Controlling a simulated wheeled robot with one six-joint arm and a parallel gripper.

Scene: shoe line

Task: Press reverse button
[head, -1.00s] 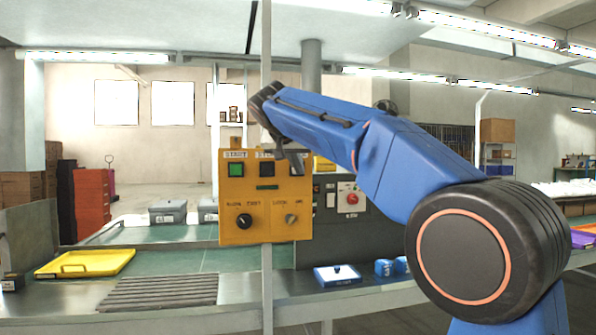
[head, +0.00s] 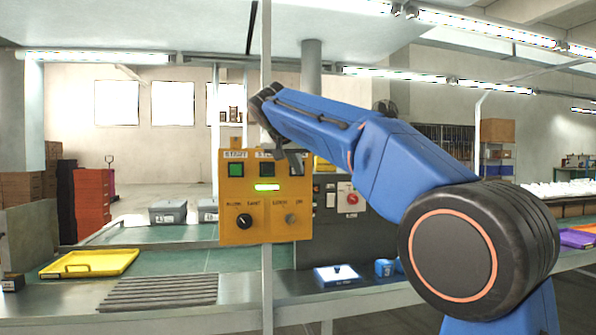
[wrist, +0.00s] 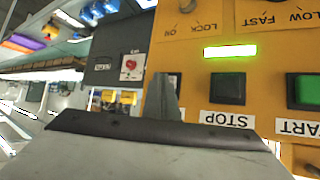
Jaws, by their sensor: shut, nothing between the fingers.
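The yellow control panel (head: 267,205) stands in the middle of the head view, and upside down in the wrist view (wrist: 225,70). It has a green START button (head: 235,169) and a dark STOP button (head: 266,169), also in the wrist view (wrist: 228,88). A third button (wrist: 175,82) beside STOP is mostly hidden behind my finger; its label cannot be read, so I cannot tell if it is reverse. My gripper (wrist: 163,98) is shut and empty in front of that button; contact cannot be told. A bar lamp (head: 267,187) on the panel glows green.
Below the buttons are two knobs (head: 244,221). A grey box with a red knob (head: 351,198) stands right of the panel. A pole (head: 266,285) rises before the panel. A yellow tray (head: 90,263) and a blue-white tray (head: 337,276) lie on the line.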

